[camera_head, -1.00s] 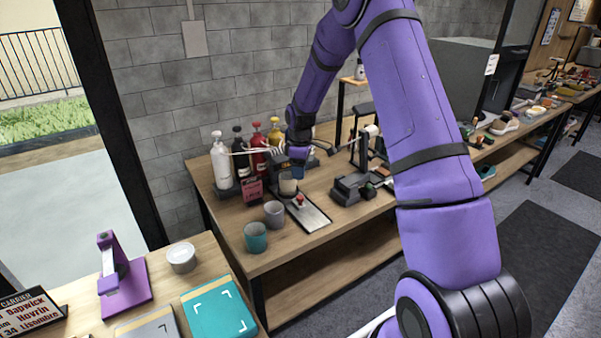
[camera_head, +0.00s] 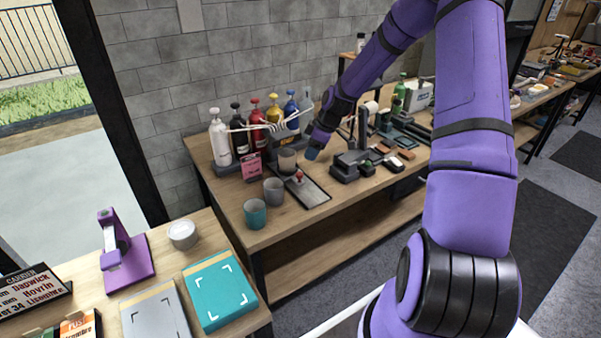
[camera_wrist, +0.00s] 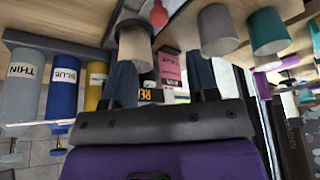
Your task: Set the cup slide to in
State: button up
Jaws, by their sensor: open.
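The cup slide (camera_head: 316,195) is a flat dark plate with a red knob (camera_head: 299,176) on the workbench. A grey cup (camera_head: 287,160) stands at its far left end; this cup also shows in the wrist view (camera_wrist: 135,46), where the red knob (camera_wrist: 158,13) is at the top edge. My gripper (camera_head: 312,153) is just right of that cup, apart from the knob. In the wrist view my gripper (camera_wrist: 161,68) has its two blue fingers spread with nothing held between them. The slide's far end is partly hidden by the cup.
Pump bottles (camera_head: 256,120) stand in a rack behind the slide, with pale nozzles reaching forward. A pink card (camera_head: 252,167) is beside them. A second grey cup (camera_head: 273,190) and a teal cup (camera_head: 255,213) stand in front. A dark device (camera_head: 352,165) is to the right.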

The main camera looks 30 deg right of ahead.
aim_at(300, 173)
jog(key=x, duration=1)
jog(key=shift+w+a+f, duration=0.1)
jog(key=shift+f, duration=0.25)
jog(key=shift+c, duration=0.2)
grip_shut()
jog(key=shift+w, duration=1.9)
jog(key=shift+w+r, duration=0.15)
